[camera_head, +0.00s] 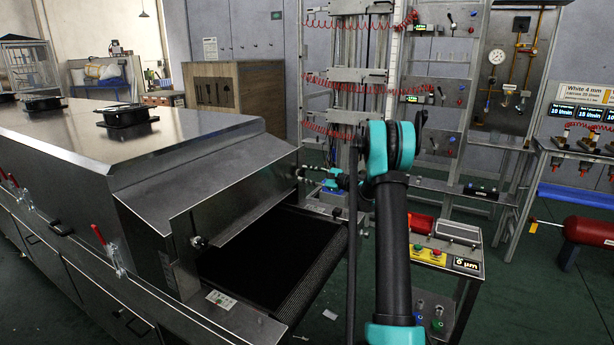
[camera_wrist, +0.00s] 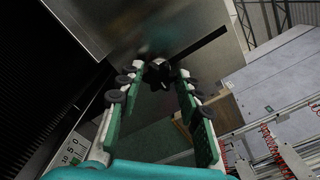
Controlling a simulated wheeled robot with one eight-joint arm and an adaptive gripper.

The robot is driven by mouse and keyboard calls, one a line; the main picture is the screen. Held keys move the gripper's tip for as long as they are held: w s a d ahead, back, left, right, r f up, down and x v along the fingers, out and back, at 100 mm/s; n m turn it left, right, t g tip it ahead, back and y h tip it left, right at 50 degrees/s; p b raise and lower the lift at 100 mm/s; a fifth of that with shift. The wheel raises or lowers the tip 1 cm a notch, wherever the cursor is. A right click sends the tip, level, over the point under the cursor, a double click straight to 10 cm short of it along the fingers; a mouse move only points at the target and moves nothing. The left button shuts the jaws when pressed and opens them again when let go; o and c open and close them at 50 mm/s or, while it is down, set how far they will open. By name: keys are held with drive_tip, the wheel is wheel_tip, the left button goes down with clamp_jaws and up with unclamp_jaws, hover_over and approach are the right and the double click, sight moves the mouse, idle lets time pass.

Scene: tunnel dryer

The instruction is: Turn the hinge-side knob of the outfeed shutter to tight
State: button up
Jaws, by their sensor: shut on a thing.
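The outfeed shutter (camera_head: 225,195) is a sloping steel hood over the dryer's dark belt opening. My gripper (camera_head: 306,171) reaches in from the right to the shutter's far end. In the wrist view its two green fingers (camera_wrist: 159,74) close around a dark lobed knob (camera_wrist: 158,71) on the steel face. The knob's lobes show between the fingertips. In the head view this knob is largely hidden by the gripper. A second small knob (camera_head: 198,242) sits at the shutter's near lower corner, apart from my gripper. The frames do not label which is hinge-side.
The black belt (camera_head: 270,255) runs out below the shutter. A scale plate (camera_wrist: 72,152) lies beside the belt at lower left in the wrist view. A control stand (camera_head: 440,256) with buttons is right of my arm. Racks with red coiled hoses (camera_head: 345,75) stand behind.

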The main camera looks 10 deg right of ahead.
drive_tip(key=shift+d+f, duration=0.1)
drive_tip(key=o, duration=1.2)
drive_tip(key=shift+c, duration=0.2)
drive_tip(key=v, duration=1.2)
